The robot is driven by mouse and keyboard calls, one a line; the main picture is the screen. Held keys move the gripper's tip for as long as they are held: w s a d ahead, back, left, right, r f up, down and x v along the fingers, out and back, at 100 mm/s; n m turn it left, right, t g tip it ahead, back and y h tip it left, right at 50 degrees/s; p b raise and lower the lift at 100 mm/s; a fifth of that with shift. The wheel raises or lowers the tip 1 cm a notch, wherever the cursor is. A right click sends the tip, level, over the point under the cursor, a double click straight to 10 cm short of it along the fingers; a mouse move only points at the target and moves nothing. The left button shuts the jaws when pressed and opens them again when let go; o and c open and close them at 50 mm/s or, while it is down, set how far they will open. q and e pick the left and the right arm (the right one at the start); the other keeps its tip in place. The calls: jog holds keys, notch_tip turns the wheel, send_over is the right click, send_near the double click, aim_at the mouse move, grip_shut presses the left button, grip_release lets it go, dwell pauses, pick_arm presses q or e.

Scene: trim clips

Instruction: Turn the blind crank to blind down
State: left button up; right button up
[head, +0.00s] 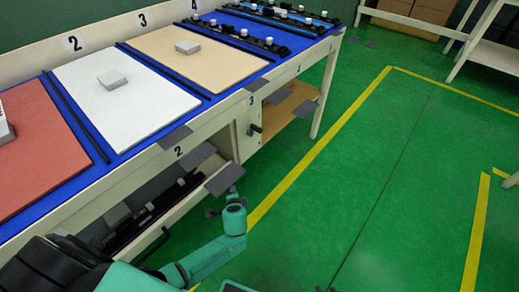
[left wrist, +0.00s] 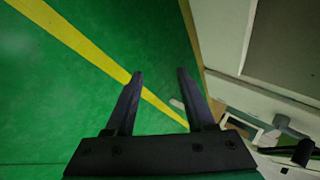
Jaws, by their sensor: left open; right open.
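A small black crank handle (head: 256,128) sticks out from a pale panel on the bench's front, just below the number 3. I take it for the blind crank; no blind can be made out. My left arm reaches in from the lower left, with its wrist over the floor in front of the bench and short of the crank. My left gripper (left wrist: 160,75) is open and empty above the green floor in the left wrist view.
The bench (head: 222,125) carries a red, a white (head: 140,105) and a tan board (head: 215,62), with clips at the far end. Grey plates (head: 224,180) jut from its front edge. A black handle (head: 152,246) sits lower down. The green floor (head: 370,200) at right is clear.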

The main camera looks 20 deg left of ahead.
pick_arm(q)
jog(key=w+d+r+m+t+y+b, duration=0.1)
jog(key=w+d+r+t+b, duration=0.2)
jog(key=w+t+b, duration=0.15)
jog(key=t+y+b, duration=0.3)
jog(key=t+b, duration=0.2)
jog(key=b, duration=0.1)
send_near(256, 129)
jog(key=x, duration=0.3)
jog(key=b+x, duration=0.1)
jog(key=x, duration=0.3)
jog(key=b+x, duration=0.1)
jog(key=x, duration=0.2)
jog(key=shift+w+f, duration=0.35)
jog(key=shift+w, duration=0.05)
grip_shut()
pick_arm(e)
jog(key=w+a+r+t+y, duration=0.3)
jog(key=w+a+t+y, duration=0.1)
jog(key=a, duration=0.5)
jog(key=shift+w+a+m+t, duration=0.2)
jog(key=shift+w+m+t, duration=0.1)
jog(key=shift+w+t, duration=0.25)
